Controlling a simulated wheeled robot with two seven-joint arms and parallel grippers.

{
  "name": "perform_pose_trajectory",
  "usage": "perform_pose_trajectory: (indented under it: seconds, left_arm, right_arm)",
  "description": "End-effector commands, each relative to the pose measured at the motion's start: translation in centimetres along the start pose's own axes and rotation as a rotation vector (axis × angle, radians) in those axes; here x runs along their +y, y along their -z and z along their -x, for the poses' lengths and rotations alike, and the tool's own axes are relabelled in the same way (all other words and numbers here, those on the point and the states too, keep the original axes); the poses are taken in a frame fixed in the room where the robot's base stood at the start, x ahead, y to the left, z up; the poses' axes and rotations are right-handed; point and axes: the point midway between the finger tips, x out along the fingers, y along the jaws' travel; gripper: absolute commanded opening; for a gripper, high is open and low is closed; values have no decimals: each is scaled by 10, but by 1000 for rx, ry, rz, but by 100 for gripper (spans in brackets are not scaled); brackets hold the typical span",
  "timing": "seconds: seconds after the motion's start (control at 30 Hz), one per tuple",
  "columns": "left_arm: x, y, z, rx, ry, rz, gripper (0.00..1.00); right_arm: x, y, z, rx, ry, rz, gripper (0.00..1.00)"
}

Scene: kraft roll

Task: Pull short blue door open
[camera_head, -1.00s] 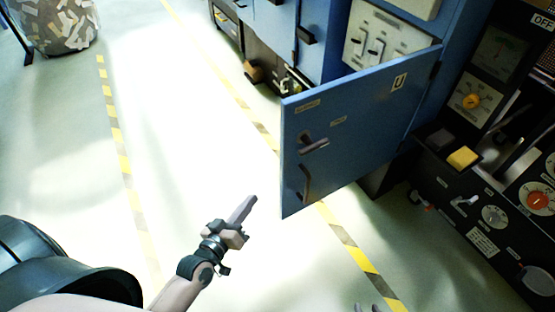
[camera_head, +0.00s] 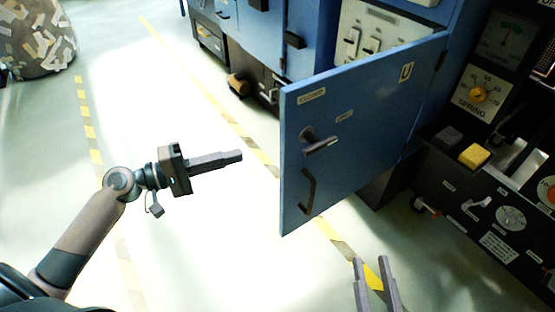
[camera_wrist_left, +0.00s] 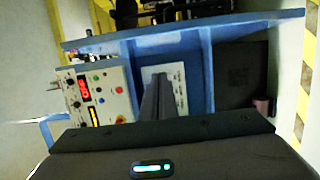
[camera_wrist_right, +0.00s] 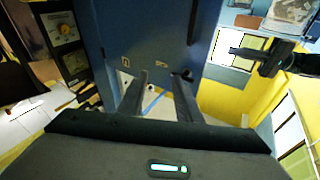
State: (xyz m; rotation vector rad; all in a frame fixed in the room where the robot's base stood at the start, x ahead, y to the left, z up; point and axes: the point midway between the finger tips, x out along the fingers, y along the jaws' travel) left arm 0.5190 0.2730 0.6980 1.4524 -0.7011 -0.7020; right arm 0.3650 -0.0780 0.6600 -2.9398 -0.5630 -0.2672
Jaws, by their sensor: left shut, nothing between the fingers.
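The short blue door (camera_head: 365,110) stands swung out from the blue cabinet, hinged at its right edge. On its face are a dark lever (camera_head: 320,144) and a dark pull handle (camera_head: 308,190) below it, near the free edge. My left gripper (camera_head: 240,155) is shut and empty, left of the free edge and apart from it in the picture. My right gripper (camera_head: 372,262) is open and empty, below the door in the head view. In the right wrist view its fingers (camera_wrist_right: 158,95) point towards a blue panel (camera_wrist_right: 150,35), probably this door.
A black control panel (camera_head: 465,190) with dials and a yellow block (camera_head: 474,156) stands at the right. A bin of scraps (camera_head: 35,40) stands at upper left. The floor at left is clear.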

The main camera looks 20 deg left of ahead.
Motion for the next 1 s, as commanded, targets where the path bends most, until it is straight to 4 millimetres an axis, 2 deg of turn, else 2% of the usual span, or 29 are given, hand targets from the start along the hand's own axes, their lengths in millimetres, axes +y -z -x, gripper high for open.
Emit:
perform_pose_trajectory:
  seconds: [0.37, 0.57, 0.73, 1.0]
  left_arm:
    - [0, 0, -2, 2, 0, -1, 0]
    - [1, 1, -14, 2, -2, -2, 0]
    - [2, 1, -36, 2, -2, -3, 0]
    - [2, 1, -81, 1, -3, -3, 0]
  right_arm:
    - [0, 0, 0, -4, 0, 0, 31]
    - [1, -3, 0, -22, -2, -1, 31]
    - [3, -8, -1, -55, -5, -3, 31]
    - [9, -28, 0, -160, -15, -7, 31]
